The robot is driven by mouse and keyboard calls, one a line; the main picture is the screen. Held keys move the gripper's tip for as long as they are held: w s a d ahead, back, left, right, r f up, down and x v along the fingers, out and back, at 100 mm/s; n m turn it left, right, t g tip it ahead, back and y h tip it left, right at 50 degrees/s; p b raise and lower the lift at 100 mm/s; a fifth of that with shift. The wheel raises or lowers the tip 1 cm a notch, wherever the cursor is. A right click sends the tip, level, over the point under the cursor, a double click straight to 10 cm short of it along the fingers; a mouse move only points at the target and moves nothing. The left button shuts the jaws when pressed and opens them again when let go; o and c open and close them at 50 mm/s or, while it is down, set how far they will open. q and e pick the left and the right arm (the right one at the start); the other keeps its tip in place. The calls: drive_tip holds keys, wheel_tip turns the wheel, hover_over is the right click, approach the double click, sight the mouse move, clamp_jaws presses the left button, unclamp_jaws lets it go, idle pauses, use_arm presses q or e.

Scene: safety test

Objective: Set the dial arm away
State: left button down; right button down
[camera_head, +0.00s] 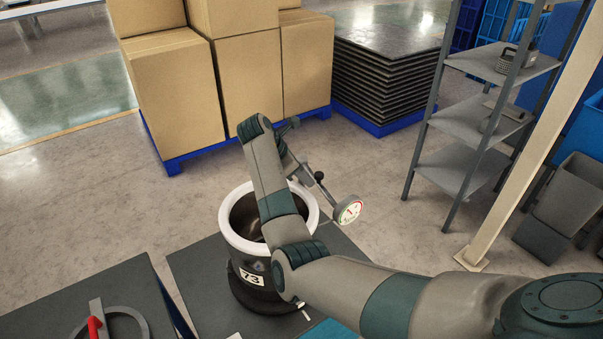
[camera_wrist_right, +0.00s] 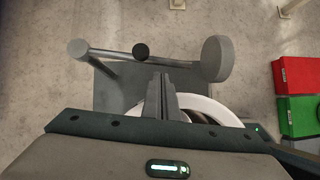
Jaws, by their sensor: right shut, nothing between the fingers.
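The dial arm is a thin metal bar (camera_wrist_right: 113,53) with a black knob (camera_wrist_right: 141,50) and a round dial (camera_wrist_right: 215,59) at its end. In the head view the dial (camera_head: 349,211) shows a white face with coloured marks, to the right of a dark pot (camera_head: 255,267) with a white rim and a "73" label. A grey post (camera_wrist_right: 77,48) joins the bar's other end. My right gripper (camera_wrist_right: 166,93) is shut and empty, its fingertips close to the bar; I cannot tell whether they touch it. My left gripper is out of view.
Cardboard boxes (camera_head: 174,90) on a blue pallet and a stack of dark sheets (camera_head: 388,75) stand behind. A metal shelf (camera_head: 462,168) and a pale post (camera_head: 535,130) stand right. A grey ring with a red handle (camera_head: 96,327) lies front left. Some floor between is clear.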

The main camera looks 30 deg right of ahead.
sight(318, 182)
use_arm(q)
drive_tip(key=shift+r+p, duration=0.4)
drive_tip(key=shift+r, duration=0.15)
use_arm(e)
drive_tip(key=shift+x, duration=2.95)
drive_tip(key=shift+w, duration=0.1)
